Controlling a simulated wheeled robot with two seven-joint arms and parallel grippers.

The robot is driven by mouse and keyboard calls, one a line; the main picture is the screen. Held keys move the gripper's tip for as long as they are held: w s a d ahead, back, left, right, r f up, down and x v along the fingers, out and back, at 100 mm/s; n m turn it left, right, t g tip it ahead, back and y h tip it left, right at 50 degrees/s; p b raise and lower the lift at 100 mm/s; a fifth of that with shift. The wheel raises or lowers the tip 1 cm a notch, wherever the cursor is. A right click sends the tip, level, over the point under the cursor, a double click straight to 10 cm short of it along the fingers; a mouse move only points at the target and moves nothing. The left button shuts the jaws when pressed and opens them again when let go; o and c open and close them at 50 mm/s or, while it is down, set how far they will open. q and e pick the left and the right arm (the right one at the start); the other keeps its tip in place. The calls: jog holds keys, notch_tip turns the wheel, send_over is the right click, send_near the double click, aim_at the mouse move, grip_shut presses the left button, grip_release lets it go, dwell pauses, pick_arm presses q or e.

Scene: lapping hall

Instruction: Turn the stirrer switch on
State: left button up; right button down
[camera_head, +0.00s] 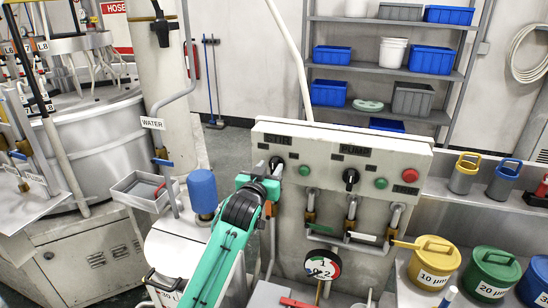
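The grey control panel (325,205) stands in the middle of the view. Its left dark label, small and blurred, seems to read STIR. Below it is the stirrer switch (277,162), a black knob, partly hidden by my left gripper. A green button (304,170) is just right of it. My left gripper (271,172), at the end of the teal arm, is right at the switch from below left. Whether its fingers touch or close on the knob cannot be made out. My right gripper is not in view.
A second black knob (351,178) labelled PUMP, another green button (381,183) and a red button (410,175) sit further right. Taps and a gauge (322,264) are below. A blue-capped bottle (202,191) stands close left of my arm. Yellow (433,262) and green (491,273) pots are at right.

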aim_at(273, 164)
pick_arm(q)
jog(key=shift+p+x, duration=0.65)
jog(key=shift+x, duration=1.6)
grip_shut()
